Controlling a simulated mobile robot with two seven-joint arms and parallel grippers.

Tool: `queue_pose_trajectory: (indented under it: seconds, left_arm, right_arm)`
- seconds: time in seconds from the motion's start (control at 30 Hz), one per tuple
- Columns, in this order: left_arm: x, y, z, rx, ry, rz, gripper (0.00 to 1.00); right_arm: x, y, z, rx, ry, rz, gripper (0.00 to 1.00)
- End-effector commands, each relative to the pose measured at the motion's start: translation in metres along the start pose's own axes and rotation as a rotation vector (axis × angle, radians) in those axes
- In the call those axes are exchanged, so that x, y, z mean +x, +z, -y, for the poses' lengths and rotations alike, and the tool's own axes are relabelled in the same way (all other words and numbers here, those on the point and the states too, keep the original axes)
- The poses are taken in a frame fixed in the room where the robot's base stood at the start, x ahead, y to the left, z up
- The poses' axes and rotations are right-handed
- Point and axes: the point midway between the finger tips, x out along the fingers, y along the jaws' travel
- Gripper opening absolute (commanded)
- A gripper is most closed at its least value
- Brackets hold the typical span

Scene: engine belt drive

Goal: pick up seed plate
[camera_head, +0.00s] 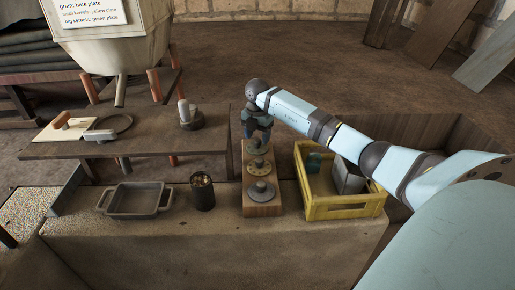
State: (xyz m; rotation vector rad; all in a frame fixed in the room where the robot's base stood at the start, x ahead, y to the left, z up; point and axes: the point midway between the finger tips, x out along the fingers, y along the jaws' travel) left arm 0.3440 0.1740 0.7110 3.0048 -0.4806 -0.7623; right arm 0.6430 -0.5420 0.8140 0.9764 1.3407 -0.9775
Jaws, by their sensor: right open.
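A wooden block (263,209) on the near bench carries a row of round seed plates with knobs. The nearest plate (261,191) looks grey, the middle plate (259,166) has a yellowish tint, and the far plate (256,147) looks dull greenish. My right gripper (256,139) points down at the far end of the block, just over the far plate, and is open. It partly hides that plate; I cannot tell whether the fingers touch its knob. My left gripper is not in view.
A yellow crate (345,207) with boxes stands right of the block. A dark cup (202,193) and a grey tray (137,201) stand to the left. A hopper (112,45) carries a plate-colour sign (90,12).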

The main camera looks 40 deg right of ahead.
Motion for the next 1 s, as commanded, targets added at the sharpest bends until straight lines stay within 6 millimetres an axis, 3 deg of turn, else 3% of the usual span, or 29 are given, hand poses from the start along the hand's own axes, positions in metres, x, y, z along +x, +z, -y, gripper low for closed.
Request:
queue_pose_trajectory:
  seconds: [0.03, 0.13, 0.37, 0.63, 1.0]
  left_arm:
    - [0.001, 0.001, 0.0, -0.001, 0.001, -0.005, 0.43]
    - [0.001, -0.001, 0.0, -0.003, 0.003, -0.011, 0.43]
    - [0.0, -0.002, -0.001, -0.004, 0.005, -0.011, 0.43]
    - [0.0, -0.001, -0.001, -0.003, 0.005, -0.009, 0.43]
    - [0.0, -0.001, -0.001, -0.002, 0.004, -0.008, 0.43]
  right_arm:
    - [0.012, 0.0, 0.002, 0.001, -0.002, -0.003, 0.58]
    - [0.023, 0.0, 0.001, 0.0, 0.0, -0.001, 0.58]
    - [0.025, 0.0, 0.001, -0.001, 0.001, 0.0, 0.58]
    - [0.025, 0.0, 0.001, -0.001, 0.001, 0.0, 0.03]
    - [0.02, 0.001, 0.001, 0.0, 0.002, 0.001, 0.03]
